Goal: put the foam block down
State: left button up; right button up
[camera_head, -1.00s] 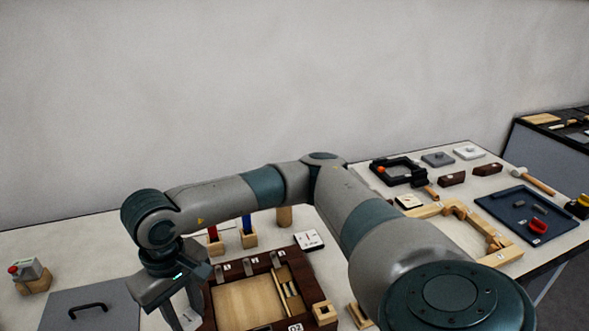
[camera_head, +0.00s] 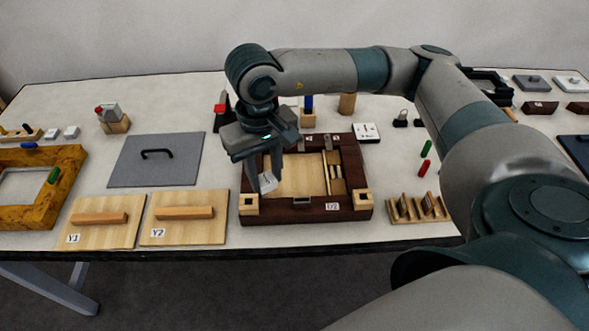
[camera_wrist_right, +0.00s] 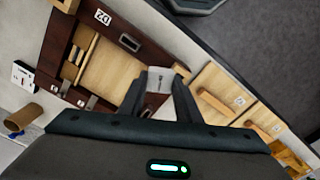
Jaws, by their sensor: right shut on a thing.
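The foam block appears as a small pale grey-white block (camera_head: 267,182), also visible in the wrist view (camera_wrist_right: 158,80). My right gripper (camera_head: 262,183) is shut on it, with one finger on each side. In the wrist view the right gripper (camera_wrist_right: 159,88) points toward the dark-framed tray. The block shows over the left part of the dark wooden tray (camera_head: 355,206) with the light wood floor. I cannot tell whether it touches anything below. My left gripper is not in view.
A grey panel with a black handle (camera_head: 188,170) lies left of the tray. Two wooden boards with handles, Y1 (camera_head: 98,238) and Y2 (camera_head: 187,235), lie at the front left. A small slotted rack (camera_head: 418,218) stands to the right. The tray's light floor has free room.

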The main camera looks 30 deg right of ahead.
jog(key=shift+s+d+m, duration=0.2)
jog(key=shift+d+m, duration=0.1)
jog(key=shift+m, duration=0.7)
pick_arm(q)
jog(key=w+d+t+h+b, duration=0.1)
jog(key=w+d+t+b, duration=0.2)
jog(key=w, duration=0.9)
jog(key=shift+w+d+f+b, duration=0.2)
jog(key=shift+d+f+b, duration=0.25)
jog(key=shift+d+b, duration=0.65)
pick_arm(e)
jog(key=s+d+m, duration=0.2)
jog(key=d+m, duration=0.1)
jog(key=m, duration=0.7)
jog(key=s+d+r+m, duration=0.1)
jog(key=s+d+m, duration=0.2)
jog(key=m, duration=0.8)
jog(key=shift+s+d+r+m, duration=0.15)
jog(key=shift+s+d+m, duration=0.15)
jog(key=shift+d, duration=0.05)
